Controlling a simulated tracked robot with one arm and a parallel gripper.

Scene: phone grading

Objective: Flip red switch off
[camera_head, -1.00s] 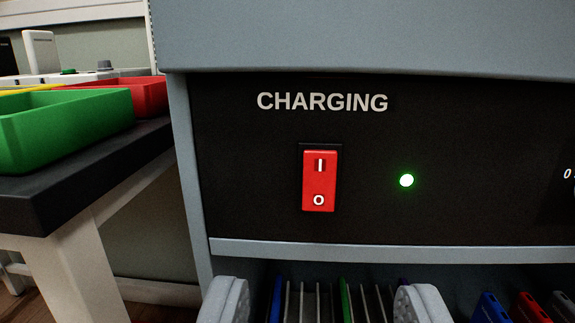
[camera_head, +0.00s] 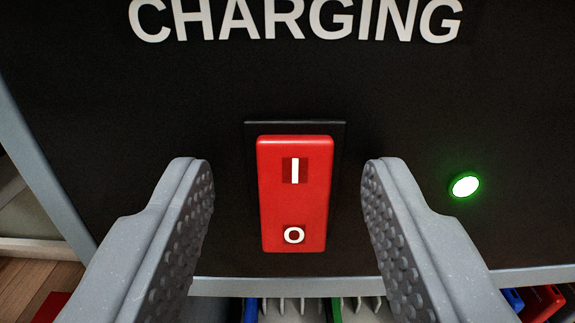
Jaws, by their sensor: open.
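The red rocker switch (camera_head: 294,205) is in the middle of the view, set in a black frame on the dark panel. It is marked I at the top and O at the bottom. Its lower end appears to stand out toward me. The green light (camera_head: 466,185) to its right is lit. My gripper (camera_head: 287,180) is open and empty. One finger is on each side of the switch in the picture, with a gap on both sides. I cannot tell how far the fingertips are from the panel.
The white CHARGING label (camera_head: 295,18) is above the switch. A grey ledge (camera_head: 520,278) runs below the panel. Under it are slots with blue and green items, and blue and red items at the lower right. The panel around the switch is flat and clear.

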